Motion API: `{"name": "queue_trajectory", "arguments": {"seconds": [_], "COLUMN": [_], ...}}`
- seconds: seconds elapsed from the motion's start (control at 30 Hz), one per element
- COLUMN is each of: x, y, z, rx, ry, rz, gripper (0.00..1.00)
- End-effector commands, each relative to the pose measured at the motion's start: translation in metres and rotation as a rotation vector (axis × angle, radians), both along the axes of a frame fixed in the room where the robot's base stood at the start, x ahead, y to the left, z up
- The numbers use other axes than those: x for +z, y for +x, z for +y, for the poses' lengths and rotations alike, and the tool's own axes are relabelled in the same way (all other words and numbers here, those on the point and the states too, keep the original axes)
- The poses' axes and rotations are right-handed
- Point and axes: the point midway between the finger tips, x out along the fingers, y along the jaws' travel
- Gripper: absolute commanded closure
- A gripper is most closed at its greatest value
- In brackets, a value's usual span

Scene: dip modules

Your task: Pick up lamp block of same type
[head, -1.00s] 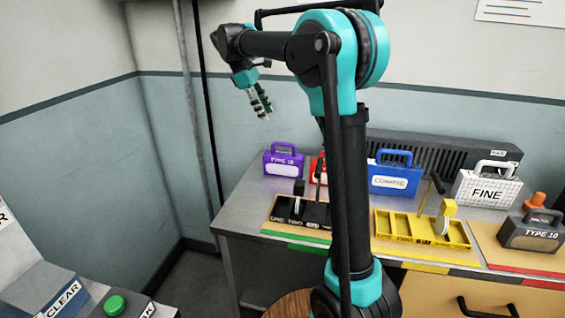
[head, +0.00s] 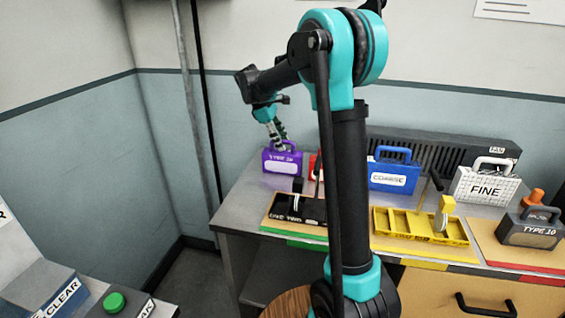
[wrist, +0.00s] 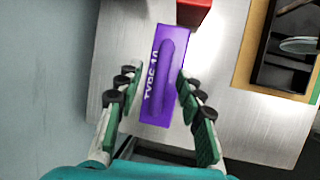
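A purple block labelled TYPE 10 (head: 283,162), with a handle on top, stands at the table's far left corner in the head view. In the wrist view the purple block (wrist: 163,80) is seen from above, its handle running along its length. My gripper (wrist: 152,100) is open above it, with fingers on either side of the block. In the head view my gripper (head: 281,143) is just above the block's handle. Whether the fingers touch it cannot be told. A grey block labelled TYPE 10 (head: 530,232) stands at the right on a tan mat.
A red block (wrist: 193,10) stands close beside the purple one. A blue COARSE block (head: 393,175) and a white FINE block (head: 487,184) stand farther right. A black tray (head: 300,208) and a yellow tray (head: 420,226) lie in front. The wall is close on the left.

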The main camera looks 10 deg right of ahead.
Motion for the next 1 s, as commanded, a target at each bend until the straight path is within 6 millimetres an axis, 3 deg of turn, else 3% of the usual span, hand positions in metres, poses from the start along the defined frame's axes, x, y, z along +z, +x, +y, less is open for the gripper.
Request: {"name": "queue_trajectory", "arguments": {"seconds": [0.13, 0.37, 0.67, 1.0], "x": [-0.0099, -0.0106, -0.0104, -0.0100], "y": [0.0001, 0.0001, 0.0000, 0.0000], "z": [-0.0047, -0.0049, -0.0047, -0.0048], "rx": [0.001, 0.001, 0.001, 0.001], "ry": [0.000, 0.000, 0.000, 0.000], "rz": [0.000, 0.000, 0.000, 0.000], "gripper": [0.62, 0.62, 1.00, 1.00]}}
